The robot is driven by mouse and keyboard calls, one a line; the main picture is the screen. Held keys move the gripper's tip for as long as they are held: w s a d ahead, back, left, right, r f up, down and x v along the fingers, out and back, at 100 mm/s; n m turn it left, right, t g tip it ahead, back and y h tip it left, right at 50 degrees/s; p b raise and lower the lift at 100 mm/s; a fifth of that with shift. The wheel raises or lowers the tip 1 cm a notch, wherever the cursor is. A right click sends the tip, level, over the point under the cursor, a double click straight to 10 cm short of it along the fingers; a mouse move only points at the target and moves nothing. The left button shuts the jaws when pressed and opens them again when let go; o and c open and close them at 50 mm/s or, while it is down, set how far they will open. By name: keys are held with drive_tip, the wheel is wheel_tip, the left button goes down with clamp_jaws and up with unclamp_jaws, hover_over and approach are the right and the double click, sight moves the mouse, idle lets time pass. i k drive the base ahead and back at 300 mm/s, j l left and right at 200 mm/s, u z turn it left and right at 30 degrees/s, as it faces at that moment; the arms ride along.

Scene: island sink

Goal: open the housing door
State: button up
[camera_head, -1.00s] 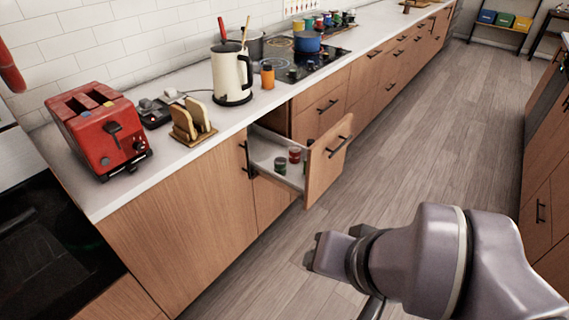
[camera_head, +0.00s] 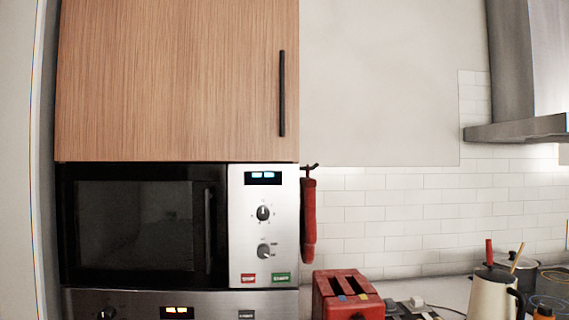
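A wooden cabinet door (camera_head: 175,85) is above the built-in microwave and looks shut. It has a long black vertical handle (camera_head: 282,93) near its right edge. The microwave (camera_head: 140,228) below it has a dark glass door, which looks shut, with its own dark vertical handle (camera_head: 208,230). I cannot tell from the picture which of these is called the housing door. My gripper is not in view.
A red toaster (camera_head: 345,290) and a cream kettle (camera_head: 492,295) stand on the counter at the right. A range hood (camera_head: 520,130) juts out at the far right. An oven panel (camera_head: 180,305) is below the microwave.

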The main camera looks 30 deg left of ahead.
sight(137, 80)
drive_tip(key=u, duration=2.05)
